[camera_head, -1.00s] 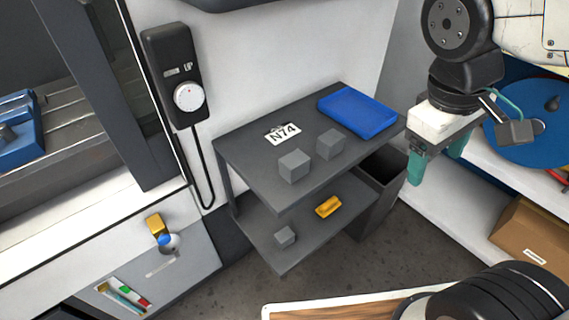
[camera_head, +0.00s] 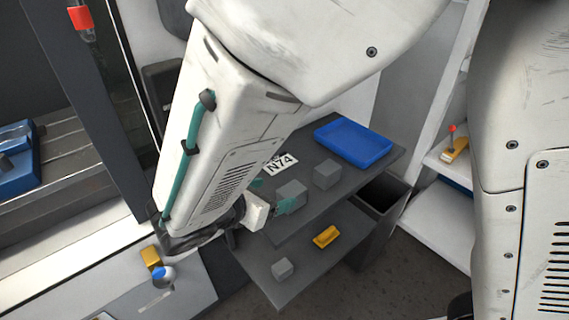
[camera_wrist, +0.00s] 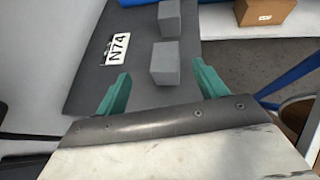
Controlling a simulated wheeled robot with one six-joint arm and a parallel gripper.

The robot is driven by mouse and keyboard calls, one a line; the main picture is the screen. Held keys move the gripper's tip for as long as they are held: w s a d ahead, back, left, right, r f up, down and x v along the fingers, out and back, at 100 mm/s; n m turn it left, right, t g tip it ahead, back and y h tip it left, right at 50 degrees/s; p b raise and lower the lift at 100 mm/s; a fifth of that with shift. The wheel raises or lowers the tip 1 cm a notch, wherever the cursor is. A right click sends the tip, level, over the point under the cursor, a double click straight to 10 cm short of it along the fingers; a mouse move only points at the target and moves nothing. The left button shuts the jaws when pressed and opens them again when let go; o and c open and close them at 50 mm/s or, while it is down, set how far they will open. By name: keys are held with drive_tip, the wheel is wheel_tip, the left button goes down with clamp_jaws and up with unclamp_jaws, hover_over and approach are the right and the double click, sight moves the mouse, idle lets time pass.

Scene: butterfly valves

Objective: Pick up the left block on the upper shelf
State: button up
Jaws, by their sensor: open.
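The left block (camera_head: 292,191), a grey cube, sits on the upper shelf (camera_head: 335,207) and is partly covered by a finger in the head view. In the wrist view this left block (camera_wrist: 165,64) is the nearer cube, a little beyond and between my fingertips. The right grey block (camera_head: 327,174) stands apart from it, and is the farther cube (camera_wrist: 169,18) in the wrist view. My gripper (camera_head: 272,194) has its teal fingers apart, at the shelf's left front. The open gripper (camera_wrist: 162,72) holds nothing.
A blue tray (camera_head: 352,141) lies at the shelf's back right and an N74 plate (camera_head: 281,163) behind the left block. The lower shelf (camera_head: 290,289) holds a yellow piece (camera_head: 326,237) and a small grey block (camera_head: 282,268). A dark bin (camera_head: 385,196) stands right.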

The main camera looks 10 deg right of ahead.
sight(291, 190)
drive_tip(key=x, duration=0.6)
drive_tip(key=shift+s+d+f, duration=0.15)
drive_tip(key=shift+d+f, duration=0.1)
drive_tip(key=shift+d, duration=0.05)
drive_tip(key=c, duration=1.4)
